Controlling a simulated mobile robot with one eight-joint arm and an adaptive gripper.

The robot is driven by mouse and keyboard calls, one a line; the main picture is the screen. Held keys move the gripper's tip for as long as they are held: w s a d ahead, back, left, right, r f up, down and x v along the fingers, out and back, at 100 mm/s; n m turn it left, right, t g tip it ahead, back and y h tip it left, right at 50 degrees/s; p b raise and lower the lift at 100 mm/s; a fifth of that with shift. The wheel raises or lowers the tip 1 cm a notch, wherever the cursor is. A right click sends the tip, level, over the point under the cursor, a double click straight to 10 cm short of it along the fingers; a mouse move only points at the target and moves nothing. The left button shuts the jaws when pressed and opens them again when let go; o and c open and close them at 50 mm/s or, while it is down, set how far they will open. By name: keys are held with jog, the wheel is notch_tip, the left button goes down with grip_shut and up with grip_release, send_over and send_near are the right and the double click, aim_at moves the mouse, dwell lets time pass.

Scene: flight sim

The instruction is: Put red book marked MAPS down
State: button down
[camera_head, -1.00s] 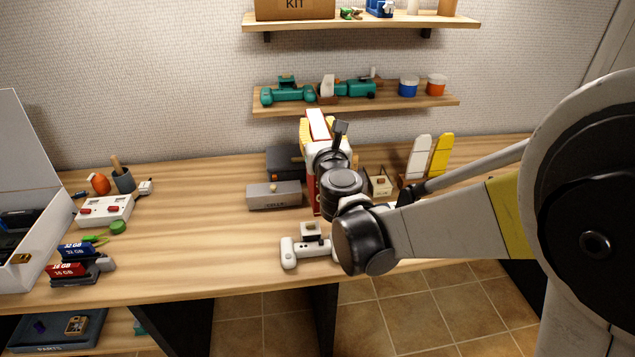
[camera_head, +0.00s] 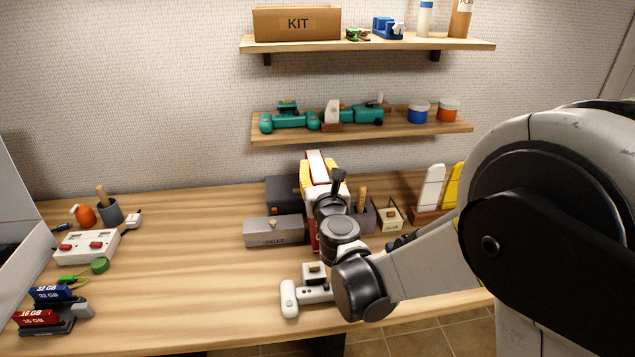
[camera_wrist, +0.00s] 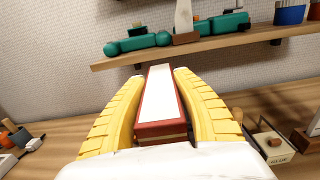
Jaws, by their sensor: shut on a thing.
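My gripper (camera_wrist: 160,110) is shut on a red book with white page edges (camera_wrist: 162,92), gripped between its yellow fingers in the wrist view. In the head view the red book (camera_head: 315,165) stands upright in the gripper (camera_head: 322,180), above the workbench (camera_head: 190,270). My arm hides most of the book there. I cannot read a MAPS mark on it, and I cannot tell whether its lower end touches the bench.
A grey box (camera_head: 273,232) stands left of the book. A white device (camera_head: 289,298) lies in front. A wooden shelf (camera_head: 370,131) with teal tools hangs behind. Left of the grey box, the bench is clear up to a white switch box (camera_head: 87,246).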

jog(key=shift+f+b, duration=0.35)
jog(key=shift+f, duration=0.85)
jog(key=shift+f, duration=0.2)
jog(key=c, duration=1)
grip_release()
jog(key=shift+r, duration=0.15)
jog(key=shift+s, duration=0.25)
jog(key=shift+p+v, duration=1.1)
jog(key=shift+v, duration=4.65)
